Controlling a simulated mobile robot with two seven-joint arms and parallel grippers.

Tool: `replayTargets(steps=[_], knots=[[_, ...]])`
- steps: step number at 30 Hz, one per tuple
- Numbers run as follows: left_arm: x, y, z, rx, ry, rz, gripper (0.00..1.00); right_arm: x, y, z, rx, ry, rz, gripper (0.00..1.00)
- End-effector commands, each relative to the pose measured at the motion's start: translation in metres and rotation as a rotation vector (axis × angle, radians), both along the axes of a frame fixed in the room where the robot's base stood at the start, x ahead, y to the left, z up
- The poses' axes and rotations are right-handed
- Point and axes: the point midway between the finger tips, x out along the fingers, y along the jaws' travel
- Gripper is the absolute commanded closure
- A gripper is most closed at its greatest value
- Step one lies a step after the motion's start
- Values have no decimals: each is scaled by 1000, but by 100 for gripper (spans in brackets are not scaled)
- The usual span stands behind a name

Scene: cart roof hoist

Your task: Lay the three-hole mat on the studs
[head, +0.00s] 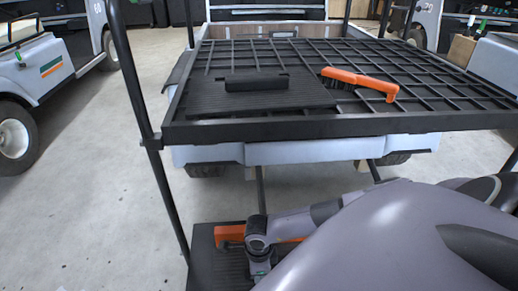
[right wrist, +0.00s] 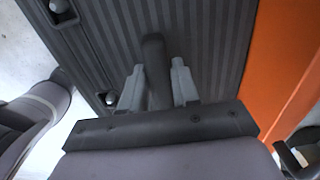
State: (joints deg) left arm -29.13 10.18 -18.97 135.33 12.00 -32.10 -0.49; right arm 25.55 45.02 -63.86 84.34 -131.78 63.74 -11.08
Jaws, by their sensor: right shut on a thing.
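A dark ribbed mat (right wrist: 215,35) fills much of the right wrist view, with a raised dark grip bar (right wrist: 156,65). My right gripper (right wrist: 157,92) has its fingers on either side of the bar and is shut on it. Two pale round spots with dark rims show along the mat's left side (right wrist: 108,98); I cannot tell whether they are studs or open holes. In the head view this mat (head: 205,262) is low in front of the cart, with my right gripper (head: 259,272) over it, partly hidden by my arm. My left gripper is out of view.
The cart's black slatted roof rack (head: 445,75) carries another ribbed mat (head: 300,97) with a dark bar (head: 257,81), and an orange brush (head: 362,78). An orange piece (head: 230,233) lies beside the low mat. A post (head: 150,135) stands left. Floor at left is clear.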

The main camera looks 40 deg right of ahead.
Motion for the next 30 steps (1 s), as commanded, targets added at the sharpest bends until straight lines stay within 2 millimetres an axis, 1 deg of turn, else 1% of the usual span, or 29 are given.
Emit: replayTargets(steps=[9,10,12,28,30], knots=[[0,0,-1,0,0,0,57,0,0,-3,0,-1,0,100],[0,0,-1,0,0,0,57,-1,0,-3,0,-1,0,60],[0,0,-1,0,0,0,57,-1,0,-3,1,0,0,40],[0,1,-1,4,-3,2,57,-6,3,-6,5,13,3,40],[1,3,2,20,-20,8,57,-6,4,-6,6,13,3,40]])
